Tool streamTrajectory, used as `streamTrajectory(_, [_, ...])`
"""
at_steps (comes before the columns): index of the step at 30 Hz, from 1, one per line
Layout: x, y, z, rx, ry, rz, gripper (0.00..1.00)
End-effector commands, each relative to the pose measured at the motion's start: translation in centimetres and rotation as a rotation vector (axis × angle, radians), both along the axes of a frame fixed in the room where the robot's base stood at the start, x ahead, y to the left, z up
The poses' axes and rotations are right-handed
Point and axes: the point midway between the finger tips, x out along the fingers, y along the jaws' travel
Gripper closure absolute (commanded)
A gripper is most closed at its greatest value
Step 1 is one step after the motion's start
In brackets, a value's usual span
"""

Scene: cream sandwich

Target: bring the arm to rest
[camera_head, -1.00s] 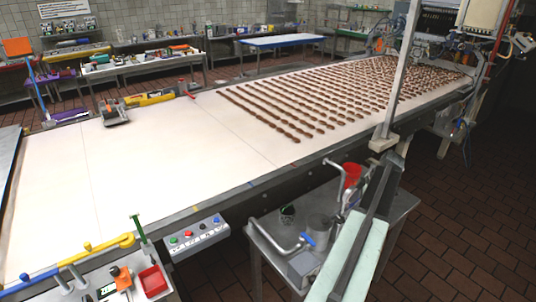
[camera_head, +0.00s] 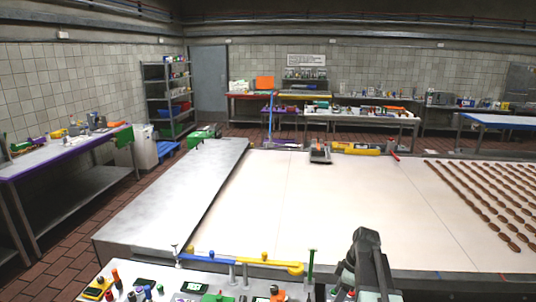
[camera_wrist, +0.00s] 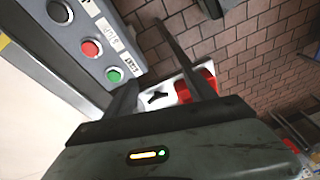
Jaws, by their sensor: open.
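My gripper (camera_wrist: 150,58) shows in the wrist view with its two dark fingers apart and nothing held between them. A grey control panel (camera_wrist: 98,52) with red and green buttons lies to the left of the fingers. A white surface with a red container (camera_wrist: 197,86) shows beyond and partly behind the fingers. In the head view my arm (camera_head: 366,262) stands at the lower right, in front of the long table; its gripper cannot be made out there.
A cream-coloured conveyor table (camera_head: 330,210) with rows of brown biscuits (camera_head: 485,195) fills the middle and right. A crowded small-parts bench (camera_head: 215,283) is in front. A purple-edged bench (camera_head: 70,155) stands left. Brick floor (camera_head: 75,245) is clear between it and the table.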

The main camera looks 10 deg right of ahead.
Motion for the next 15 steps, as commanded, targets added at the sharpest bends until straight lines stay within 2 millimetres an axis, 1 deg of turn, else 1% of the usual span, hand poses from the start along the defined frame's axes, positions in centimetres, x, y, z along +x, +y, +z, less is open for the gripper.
streamTrajectory(1, [-0.6, 4.2, -0.5, -0.018, 0.018, 0.002, 0.36])
streamTrajectory(2, [-0.9, 6.1, -0.7, -0.03, 0.03, -0.009, 0.36])
streamTrajectory(3, [-1.3, 8.5, -0.9, -0.045, 0.044, -0.029, 0.36])
streamTrajectory(6, [-2.8, 13.5, -1.3, -0.089, 0.074, -0.108, 0.36])
streamTrajectory(7, [-3.5, 14.8, -1.4, -0.103, 0.082, -0.142, 0.36])
streamTrajectory(9, [-4.8, 16.8, -1.6, -0.137, 0.099, -0.245, 0.36])
streamTrajectory(10, [-5.3, 17.2, -1.7, -0.149, 0.104, -0.297, 0.36])
streamTrajectory(12, [-6.3, 17.2, -1.7, -0.175, 0.115, -0.433, 0.36])
streamTrajectory(15, [-7.3, 16.2, -1.7, -0.2, 0.128, -0.638, 0.36])
